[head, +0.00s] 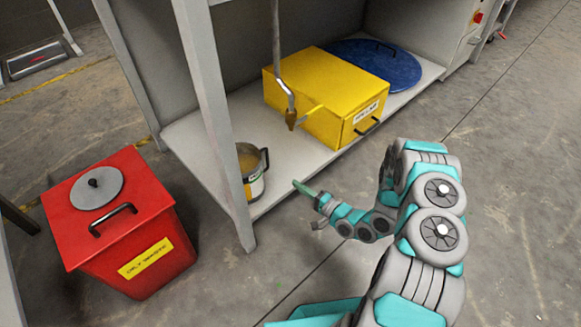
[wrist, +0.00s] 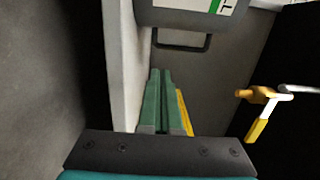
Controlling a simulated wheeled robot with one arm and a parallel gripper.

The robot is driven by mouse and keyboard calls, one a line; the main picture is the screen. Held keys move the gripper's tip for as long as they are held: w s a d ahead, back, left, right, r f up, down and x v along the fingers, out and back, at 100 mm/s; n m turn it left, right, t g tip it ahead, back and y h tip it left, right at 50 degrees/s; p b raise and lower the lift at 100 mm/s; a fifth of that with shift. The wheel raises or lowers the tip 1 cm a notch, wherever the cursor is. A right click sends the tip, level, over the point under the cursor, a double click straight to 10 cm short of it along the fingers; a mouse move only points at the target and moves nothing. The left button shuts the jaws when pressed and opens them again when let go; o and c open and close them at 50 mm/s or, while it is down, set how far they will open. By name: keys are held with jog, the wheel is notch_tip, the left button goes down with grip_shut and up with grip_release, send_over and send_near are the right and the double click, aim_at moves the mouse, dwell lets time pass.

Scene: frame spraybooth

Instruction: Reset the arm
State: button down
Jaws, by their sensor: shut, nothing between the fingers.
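My arm reaches in from the lower right of the head view, bent at its elbow. My gripper (head: 300,187) has green fingers and is in front of the shelf's front edge, to the right of a pot with a handle. In the wrist view, the two green fingers (wrist: 161,74) lie side by side, shut with nothing between them. They point toward a dark handle on a container (wrist: 185,12) with a white and green label; contact is not seen.
A grey shelf (head: 205,150) holds the pot (head: 257,185), a yellow box (head: 320,85) and a blue round lid (head: 385,65). A red waste bin (head: 150,200) stands left. Floor at right is clear.

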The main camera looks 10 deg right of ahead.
jog(key=shift+d, duration=0.1)
jog(key=w+d+r+n+g+h+p, duration=0.1)
jog(key=w+d+r+n+g+h, duration=0.1)
jog(key=w+d+r+n+h, duration=0.3)
jog(key=w+d+r+n+g+h+p, duration=0.1)
jog(key=d+r+g+h, duration=0.15)
jog(key=d, duration=0.55)
jog(key=s+d+r+g+h+p, duration=0.1)
jog(key=s+d+r+g+h, duration=0.2)
jog(key=r, duration=0.5)
jog(key=s+d+r+h+p, duration=0.1)
jog(key=s+d+r+h, duration=0.35)
jog(key=r, duration=0.45)
jog(key=s+a+r+n+g+y+p, duration=0.1)
jog(key=s+a+r, duration=0.4)
jog(key=s, duration=0.8)
jog(key=s+a+r+n+g+y+p, duration=0.1)
jog(key=s+a+r+g, duration=0.3)
jog(key=s, duration=0.9)
jog(key=s+a+r+n+g+y+p, duration=0.1)
jog(key=s+a+r+g, duration=0.2)
jog(key=s+a+r, duration=0.4)
jog(key=s+r, duration=0.1)
jog(key=s, duration=0.5)
jog(key=shift+s+a+r+n, duration=0.25)
jog(key=shift+a+n, duration=0.1)
jog(key=shift+n, duration=0.05)
